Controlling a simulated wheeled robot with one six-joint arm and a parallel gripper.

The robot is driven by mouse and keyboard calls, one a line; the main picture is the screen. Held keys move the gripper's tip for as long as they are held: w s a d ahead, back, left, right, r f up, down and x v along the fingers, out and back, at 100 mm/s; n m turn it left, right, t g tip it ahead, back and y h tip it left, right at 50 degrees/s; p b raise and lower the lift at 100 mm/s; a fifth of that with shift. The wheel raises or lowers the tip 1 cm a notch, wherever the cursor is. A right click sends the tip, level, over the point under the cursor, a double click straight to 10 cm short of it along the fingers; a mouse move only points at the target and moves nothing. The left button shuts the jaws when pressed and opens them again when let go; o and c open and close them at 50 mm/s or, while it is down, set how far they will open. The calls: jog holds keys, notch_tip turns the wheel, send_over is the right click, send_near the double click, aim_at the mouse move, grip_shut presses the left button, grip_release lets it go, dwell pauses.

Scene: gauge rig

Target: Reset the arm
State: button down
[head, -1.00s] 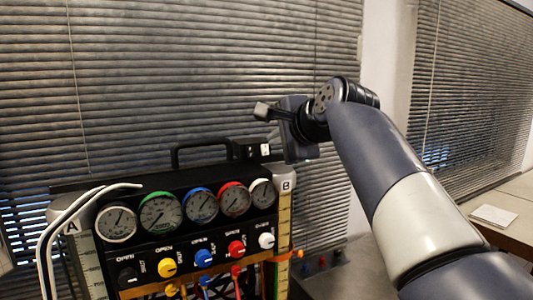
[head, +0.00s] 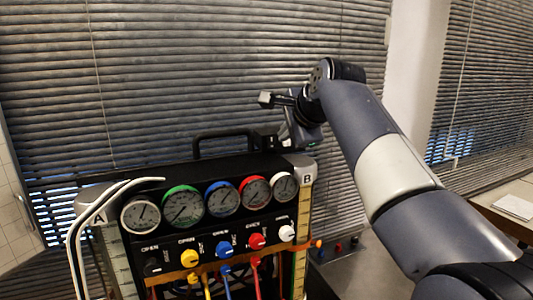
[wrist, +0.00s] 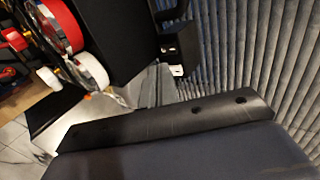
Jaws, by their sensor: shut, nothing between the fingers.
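My arm (head: 400,165) comes in from the lower right of the head view, rises and bends over at its wrist. My gripper (head: 303,130) is at its end, above and behind the right part of a gauge panel (head: 215,170), against the blinds. It is shut and empty. A small pale block (head: 265,99) on a thin stalk sticks out to its left. In the wrist view, a dark surface and a black bar with holes (wrist: 165,122) fill the lower part. The fingertips do not show clearly in either view.
The panel has several dials, coloured knobs, hoses and a black top handle (head: 222,135). White tubes (head: 80,215) bend at its left. Slatted blinds (head: 200,60) stand close behind. A pale table (head: 500,200) is at the far right. The air above the panel's left half is clear.

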jog(key=v, duration=0.2)
jog(key=shift+s+d+r, duration=0.15)
jog(key=shift+s+r, duration=0.1)
jog(key=shift+s, duration=0.05)
